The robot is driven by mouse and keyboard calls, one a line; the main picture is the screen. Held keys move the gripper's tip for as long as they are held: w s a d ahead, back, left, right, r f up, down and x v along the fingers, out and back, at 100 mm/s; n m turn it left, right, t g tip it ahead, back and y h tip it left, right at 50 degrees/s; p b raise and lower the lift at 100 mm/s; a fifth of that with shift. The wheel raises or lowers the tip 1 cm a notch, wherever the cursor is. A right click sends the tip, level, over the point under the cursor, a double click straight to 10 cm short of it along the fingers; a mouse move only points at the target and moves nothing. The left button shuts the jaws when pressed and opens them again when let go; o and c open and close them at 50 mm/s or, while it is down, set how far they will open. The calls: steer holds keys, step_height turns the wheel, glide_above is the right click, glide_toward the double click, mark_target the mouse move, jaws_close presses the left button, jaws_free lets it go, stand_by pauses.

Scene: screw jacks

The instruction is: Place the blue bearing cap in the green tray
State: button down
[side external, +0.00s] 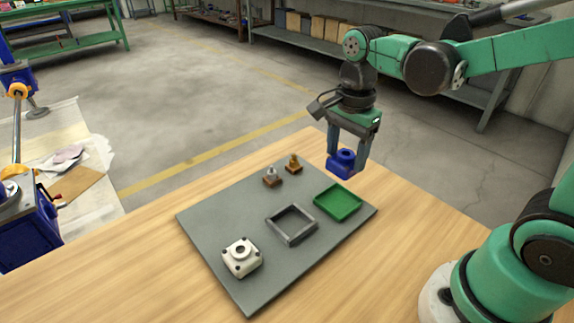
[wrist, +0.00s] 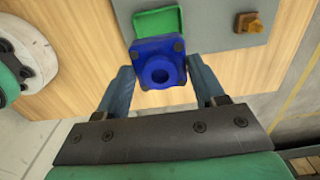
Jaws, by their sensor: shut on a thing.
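The blue bearing cap (side external: 343,161) is a square block with a round hole, held between the fingers of my gripper (side external: 347,157) in the side external view. In the wrist view, the blue bearing cap (wrist: 159,66) sits between the two fingertips of my gripper (wrist: 160,78). The green tray (side external: 338,203) lies on the grey board, below the cap in the side view, and looks empty there. In the wrist view the cap partly hides the green tray (wrist: 158,20).
The grey board (side external: 215,221) on the wooden table (side external: 130,270) also carries a grey square frame (side external: 290,224), a white bearing cap (side external: 241,258), a silver screw part (side external: 272,177) and a brass screw part (side external: 294,163), both on brown bases.

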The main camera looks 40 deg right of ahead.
steer(key=shift+f, duration=3.95)
steer(key=shift+c, duration=0.5)
jaws_free()
steer(key=shift+f, duration=0.1)
